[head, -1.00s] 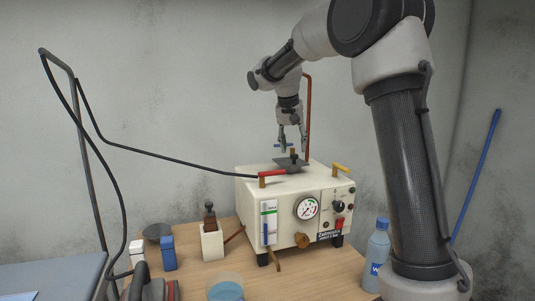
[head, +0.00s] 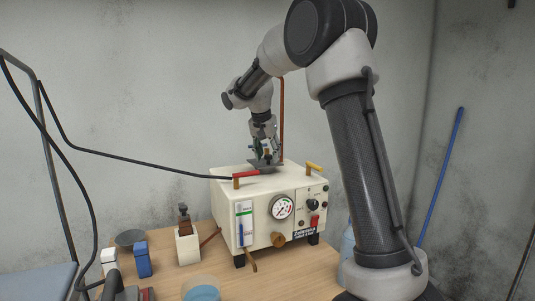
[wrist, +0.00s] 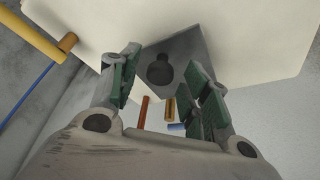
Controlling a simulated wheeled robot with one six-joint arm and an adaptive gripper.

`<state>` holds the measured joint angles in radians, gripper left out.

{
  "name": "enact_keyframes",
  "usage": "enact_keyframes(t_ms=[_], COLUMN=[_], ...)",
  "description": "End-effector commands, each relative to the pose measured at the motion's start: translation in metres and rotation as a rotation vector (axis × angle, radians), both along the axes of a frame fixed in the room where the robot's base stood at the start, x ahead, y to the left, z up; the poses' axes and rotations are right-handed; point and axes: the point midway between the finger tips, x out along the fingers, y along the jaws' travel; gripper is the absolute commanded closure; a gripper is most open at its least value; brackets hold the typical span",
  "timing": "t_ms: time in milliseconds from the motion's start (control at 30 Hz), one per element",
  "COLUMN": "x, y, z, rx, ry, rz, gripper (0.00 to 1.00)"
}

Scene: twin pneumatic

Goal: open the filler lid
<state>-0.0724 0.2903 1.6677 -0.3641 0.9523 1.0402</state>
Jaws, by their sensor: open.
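The filler lid (head: 262,168) is a dark grey square plate on top of the cream machine (head: 285,187). The lid also shows in the wrist view (wrist: 197,48), with a dark round knob (wrist: 160,70) on it. My gripper (head: 266,157) is just above the lid in the head view, its fingers pointing down. In the wrist view my gripper (wrist: 163,85) is open, with one finger on each side of the knob and a gap to it. The fingers partly hide the knob in the head view. The lid lies flat and looks closed.
A red-handled valve (head: 246,173) stands left of the lid and a yellow-handled one (head: 314,167) to the right. A copper pipe (head: 282,120) rises behind. A black hose (head: 130,157) runs to the red valve.

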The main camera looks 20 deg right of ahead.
Motion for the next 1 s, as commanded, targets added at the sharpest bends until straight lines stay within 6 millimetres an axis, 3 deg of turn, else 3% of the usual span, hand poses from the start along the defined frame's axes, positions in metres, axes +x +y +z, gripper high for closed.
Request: enact_keyframes(t_ms=[167, 433, 767, 1000], x=[0.000, 0.000, 0.001, 0.008], y=[0.000, 0.000, 0.000, 0.000], z=[0.000, 0.000, 0.002, 0.013], rx=[0.000, 0.000, 0.000, 0.000], ry=[0.000, 0.000, 0.022, 0.131], rz=[0.000, 0.001, 0.001, -0.001], gripper=[0.53, 1.00, 1.00, 1.00])
